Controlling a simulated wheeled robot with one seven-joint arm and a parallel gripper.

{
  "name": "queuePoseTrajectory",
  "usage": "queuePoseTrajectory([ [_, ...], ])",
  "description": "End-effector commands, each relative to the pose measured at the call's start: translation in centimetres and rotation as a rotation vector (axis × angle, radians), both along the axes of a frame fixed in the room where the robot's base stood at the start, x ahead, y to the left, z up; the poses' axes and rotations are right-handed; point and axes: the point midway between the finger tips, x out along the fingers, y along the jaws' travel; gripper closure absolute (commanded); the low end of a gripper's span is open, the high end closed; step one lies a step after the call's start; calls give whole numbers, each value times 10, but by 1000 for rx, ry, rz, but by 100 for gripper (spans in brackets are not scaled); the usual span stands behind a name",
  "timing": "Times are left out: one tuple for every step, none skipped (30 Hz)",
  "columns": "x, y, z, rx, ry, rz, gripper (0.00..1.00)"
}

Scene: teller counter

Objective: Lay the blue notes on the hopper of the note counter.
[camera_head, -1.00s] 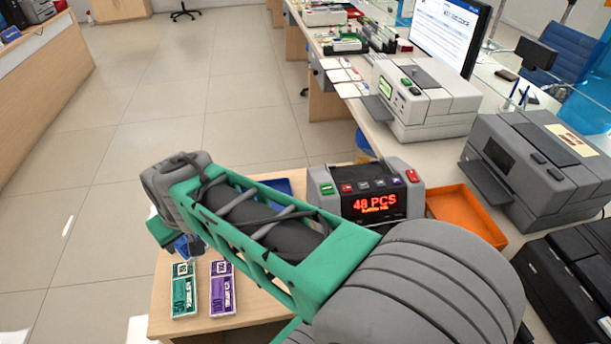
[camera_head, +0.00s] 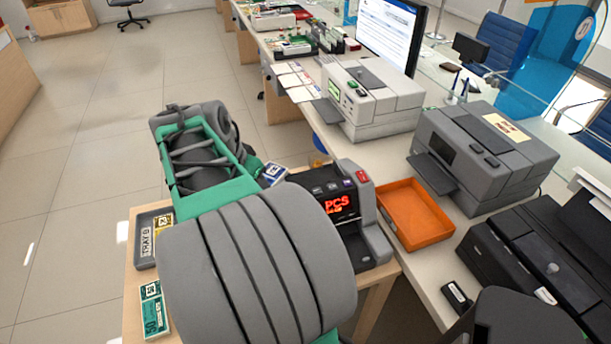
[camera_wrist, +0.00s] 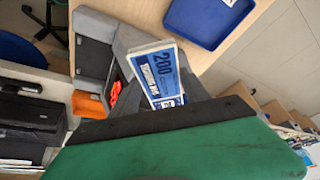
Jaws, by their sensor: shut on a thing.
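The blue notes, a banded bundle marked 200, show in the head view (camera_head: 273,174) and in the wrist view (camera_wrist: 158,72). My gripper (camera_head: 255,168) is shut on them; its green finger with a dark pad fills the lower wrist view (camera_wrist: 165,112). The notes stick out beyond the finger. The note counter (camera_head: 373,235) is grey and black with a lit red display, partly hidden by my arm in the head view. The notes appear at its far left side, above it. In the wrist view the counter (camera_wrist: 92,48) is beside and behind the notes; I cannot tell whether they touch.
An orange tray (camera_head: 414,214) lies right of the counter, with grey machines beyond it. A grey labelled tray (camera_head: 143,262) and green notes (camera_head: 153,312) lie on the table at left. A blue tray (camera_wrist: 208,22) shows in the wrist view. My arm covers much of the table.

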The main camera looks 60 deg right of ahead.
Motion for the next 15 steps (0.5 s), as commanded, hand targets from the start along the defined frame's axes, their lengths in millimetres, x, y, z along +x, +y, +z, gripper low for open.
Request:
queuePoseTrajectory([
  [-23,-17,10,0,2,-137,92],
  [-37,-25,14,1,1,-220,92],
  [-54,-34,18,0,1,-321,92],
  [-66,-40,21,0,0,-391,92],
  [-77,-44,24,0,0,-454,92],
  [-90,-49,27,0,1,-528,92],
  [-97,-51,29,0,0,-573,92],
  [-104,-54,30,0,0,-614,92],
  [-111,-56,31,0,0,-654,92],
  [-115,-57,32,0,0,-678,92],
  [-118,-58,32,0,1,-695,92],
  [-118,-61,31,1,1,-708,92],
  [-117,-64,29,1,2,-712,92],
  [-115,-69,27,1,3,-713,92],
  [-110,-76,23,2,4,-712,92],
])
